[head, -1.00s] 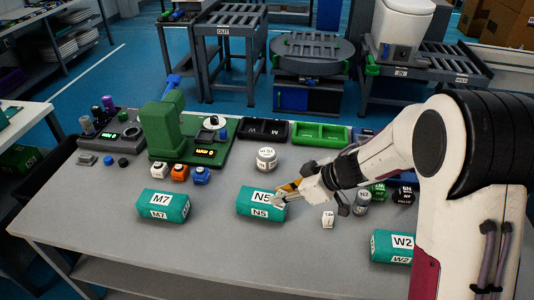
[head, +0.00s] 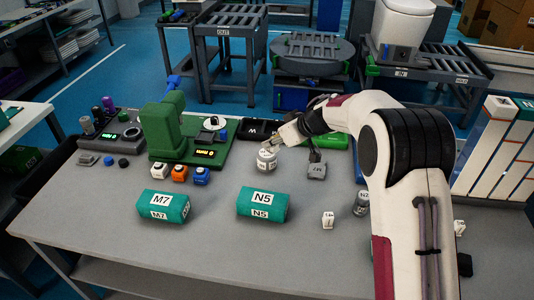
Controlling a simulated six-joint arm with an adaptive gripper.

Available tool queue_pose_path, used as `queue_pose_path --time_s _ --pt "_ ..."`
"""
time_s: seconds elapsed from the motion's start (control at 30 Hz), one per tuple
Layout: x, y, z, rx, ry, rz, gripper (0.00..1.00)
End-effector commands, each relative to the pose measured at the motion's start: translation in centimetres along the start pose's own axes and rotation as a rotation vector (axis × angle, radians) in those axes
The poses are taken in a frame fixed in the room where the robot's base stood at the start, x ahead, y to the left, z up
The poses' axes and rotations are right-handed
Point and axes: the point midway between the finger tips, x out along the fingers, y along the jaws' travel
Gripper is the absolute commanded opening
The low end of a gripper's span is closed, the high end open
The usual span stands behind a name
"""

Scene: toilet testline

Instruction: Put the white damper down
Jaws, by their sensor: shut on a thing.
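The white damper (head: 266,160) is a short, pale round piece with dark lettering, upright behind the N5 box. My gripper (head: 268,148) comes from the right and is shut on its upper part. The fingertips are small and partly merge with the damper. The damper's base is at or very near the table top; I cannot tell whether it touches.
The teal N5 box (head: 262,204) and M7 box (head: 164,206) stand in front. The green fixture (head: 165,130) is to the left. A dark tray (head: 256,129) lies behind. Bare table lies between the boxes.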

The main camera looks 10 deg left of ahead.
Motion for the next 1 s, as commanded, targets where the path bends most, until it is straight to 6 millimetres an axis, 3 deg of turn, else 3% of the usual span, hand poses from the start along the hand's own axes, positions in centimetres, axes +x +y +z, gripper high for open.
queue_pose_path --time_s 0.5,1.0 --pt "2.2 3.4 -5.6 0.092 0.001 0.095 0.00" --pt "2.5 4.0 -6.8 0.118 0.000 0.117 0.00"
